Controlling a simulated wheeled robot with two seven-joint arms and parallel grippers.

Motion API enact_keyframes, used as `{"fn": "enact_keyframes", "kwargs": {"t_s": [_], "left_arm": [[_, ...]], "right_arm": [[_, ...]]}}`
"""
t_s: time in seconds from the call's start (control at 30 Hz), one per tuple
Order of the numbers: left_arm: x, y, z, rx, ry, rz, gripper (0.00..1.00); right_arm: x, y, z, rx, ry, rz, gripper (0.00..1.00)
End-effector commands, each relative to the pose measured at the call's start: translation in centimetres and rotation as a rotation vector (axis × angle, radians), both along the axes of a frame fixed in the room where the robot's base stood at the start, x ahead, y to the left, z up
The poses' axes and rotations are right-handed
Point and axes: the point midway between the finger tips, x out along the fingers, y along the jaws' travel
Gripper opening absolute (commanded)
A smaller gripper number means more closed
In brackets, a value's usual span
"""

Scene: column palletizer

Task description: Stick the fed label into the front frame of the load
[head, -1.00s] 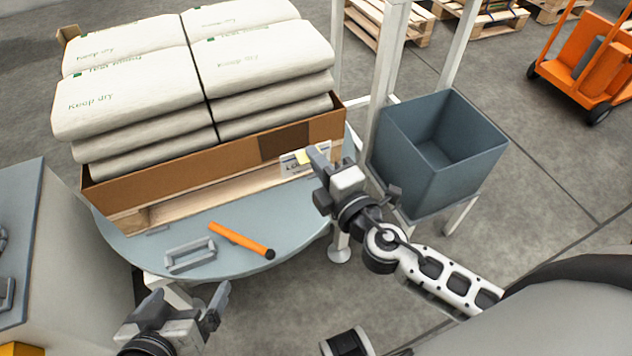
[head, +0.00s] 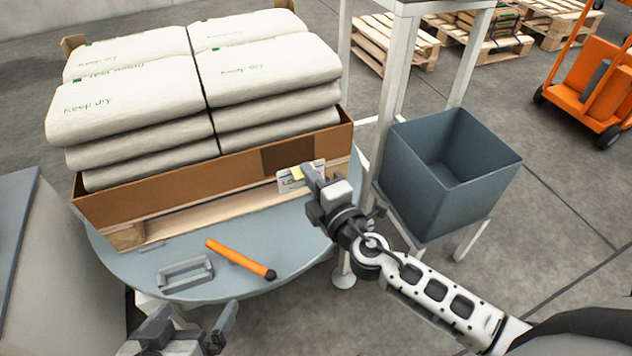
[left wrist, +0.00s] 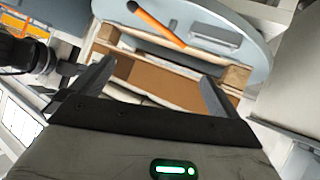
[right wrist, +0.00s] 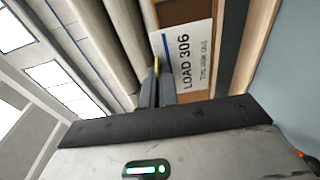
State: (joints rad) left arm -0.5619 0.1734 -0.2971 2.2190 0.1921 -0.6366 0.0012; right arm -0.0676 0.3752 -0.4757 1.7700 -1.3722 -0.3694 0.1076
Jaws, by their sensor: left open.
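The white label (right wrist: 184,62) reads "LOAD 306" in the right wrist view and has a blue stripe. In the head view the label (head: 290,184) is at the right part of the load's front, with a yellow tab at its top. My right gripper (head: 311,178) is shut on the label at this tab; its fingers (right wrist: 157,88) are close together. A dark brown rectangle (head: 288,156) on the cardboard front is just above the label; whether the label touches the front is unclear. My left gripper (head: 197,328) is open and empty, low before the round table; its fingers (left wrist: 155,88) stand apart.
White sacks (head: 130,100) are stacked in the cardboard tray (head: 160,192) on a pallet. On the round blue-grey table (head: 225,283) lie an orange-handled tool (head: 238,258) and a grey frame-shaped handle (head: 186,276). A blue-grey bin (head: 425,190) stands right of my right gripper.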

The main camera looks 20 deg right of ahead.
Motion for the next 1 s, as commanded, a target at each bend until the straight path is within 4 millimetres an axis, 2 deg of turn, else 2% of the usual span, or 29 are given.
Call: {"fn": "enact_keyframes", "kwargs": {"t_s": [0.4, 0.7, 1.0], "left_arm": [[-0.1, -0.3, 0.7, -0.027, -0.073, -0.009, 1.0], [0.1, -0.6, 1.5, -0.045, -0.111, -0.01, 1.0], [0.1, -0.8, 2.1, -0.057, -0.135, -0.014, 1.0]], "right_arm": [[3.7, 0.2, -2.2, -0.001, -0.001, 0.0, 0.0], [6.5, 0.2, -2.1, 0.0, -0.002, -0.001, 0.0], [7.8, 0.3, -2.0, 0.001, -0.001, 0.0, 0.0]]}}
